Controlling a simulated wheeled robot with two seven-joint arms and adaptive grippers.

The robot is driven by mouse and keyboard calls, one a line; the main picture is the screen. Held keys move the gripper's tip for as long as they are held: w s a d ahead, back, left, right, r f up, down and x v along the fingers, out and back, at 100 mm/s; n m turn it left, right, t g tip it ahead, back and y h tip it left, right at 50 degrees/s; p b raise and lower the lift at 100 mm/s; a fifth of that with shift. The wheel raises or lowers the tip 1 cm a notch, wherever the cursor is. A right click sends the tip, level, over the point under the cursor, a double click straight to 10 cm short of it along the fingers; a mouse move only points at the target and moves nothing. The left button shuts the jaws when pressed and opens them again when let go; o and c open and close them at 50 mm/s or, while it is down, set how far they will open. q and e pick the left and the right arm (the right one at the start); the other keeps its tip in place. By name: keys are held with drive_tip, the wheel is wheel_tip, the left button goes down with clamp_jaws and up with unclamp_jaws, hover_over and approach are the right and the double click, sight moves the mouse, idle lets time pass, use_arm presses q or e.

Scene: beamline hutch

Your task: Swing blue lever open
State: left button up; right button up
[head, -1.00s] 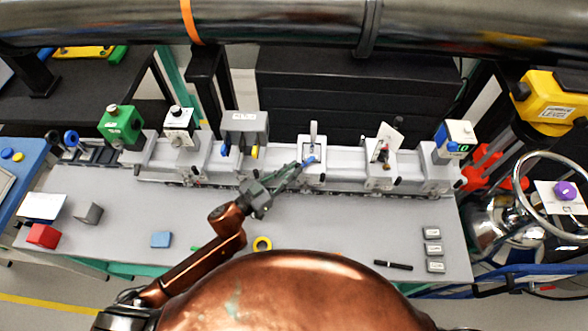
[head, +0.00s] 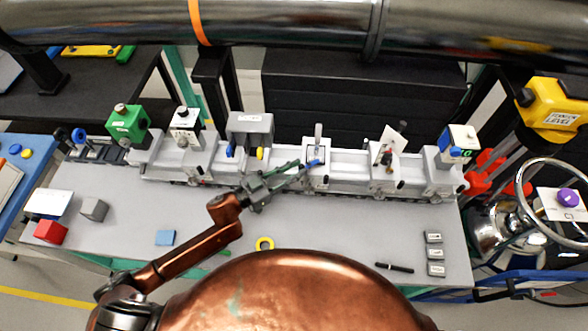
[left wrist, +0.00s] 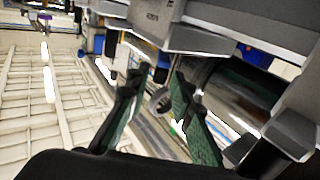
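I cannot tell which is the task's lever. My left gripper (head: 302,166) reaches right, its green-faced fingers apart, tips close to the first blue piece; contact cannot be told. In the left wrist view the fingers (left wrist: 155,78) are spread, with a grey ring-shaped part seen between them. My right gripper is out of view.
The rail carries a green box (head: 126,123), a grey box (head: 250,127) and several carriages.

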use_arm(q)
drive_tip(key=shift+o, duration=0.7)
drive_tip(key=shift+s+a+f, duration=0.1)
drive_tip(key=shift+a, duration=0.1)
drive_tip(key=v, duration=1.1)
drive_tip(key=shift+s+a, duration=0.2)
drive_tip(key=shift+a, duration=0.05)
